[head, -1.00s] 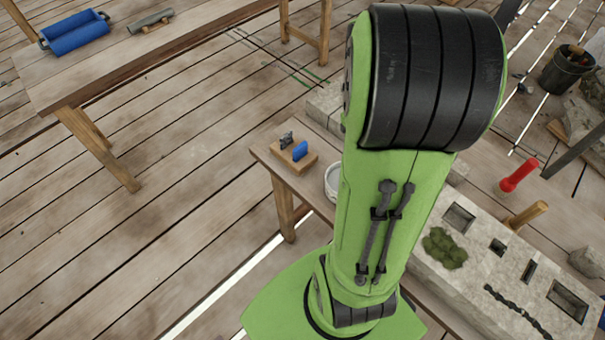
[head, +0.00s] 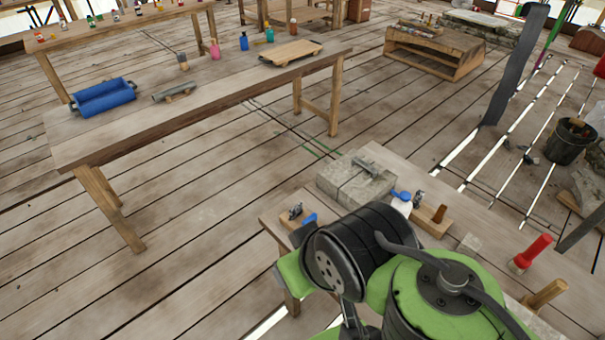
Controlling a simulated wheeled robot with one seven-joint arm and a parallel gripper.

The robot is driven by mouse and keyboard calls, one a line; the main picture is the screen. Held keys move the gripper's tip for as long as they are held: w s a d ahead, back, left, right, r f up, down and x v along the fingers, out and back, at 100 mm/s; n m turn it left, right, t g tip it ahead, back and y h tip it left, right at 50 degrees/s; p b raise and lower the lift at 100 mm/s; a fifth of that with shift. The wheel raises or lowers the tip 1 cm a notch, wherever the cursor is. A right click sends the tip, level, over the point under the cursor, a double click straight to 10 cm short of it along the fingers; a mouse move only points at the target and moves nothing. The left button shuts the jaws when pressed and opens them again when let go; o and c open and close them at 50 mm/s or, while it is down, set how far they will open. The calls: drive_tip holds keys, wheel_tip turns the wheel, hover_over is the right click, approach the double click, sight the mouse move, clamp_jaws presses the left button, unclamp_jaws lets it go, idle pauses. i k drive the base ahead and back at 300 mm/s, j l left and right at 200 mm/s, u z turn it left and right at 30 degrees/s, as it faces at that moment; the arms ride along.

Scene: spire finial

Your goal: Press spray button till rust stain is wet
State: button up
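A small white bottle with a blue top (head: 401,203), which looks like the spray bottle, stands at the near bench, just beyond my green arm. Its lower part is hidden by the arm. A pale grey stone block (head: 352,182) with a grey metal piece on top lies left of it. I cannot make out a rust stain. My gripper is not in view; only the green and black links of my arm show at the bottom.
A wooden holder (head: 432,222) with small tools stands right of the bottle. A red-handled tool (head: 531,252) and a wooden-handled one (head: 546,293) are at the lower right. Plank floor lies clear between the benches.

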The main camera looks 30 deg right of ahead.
sight(406, 195)
drive_tip(key=z, duration=1.85)
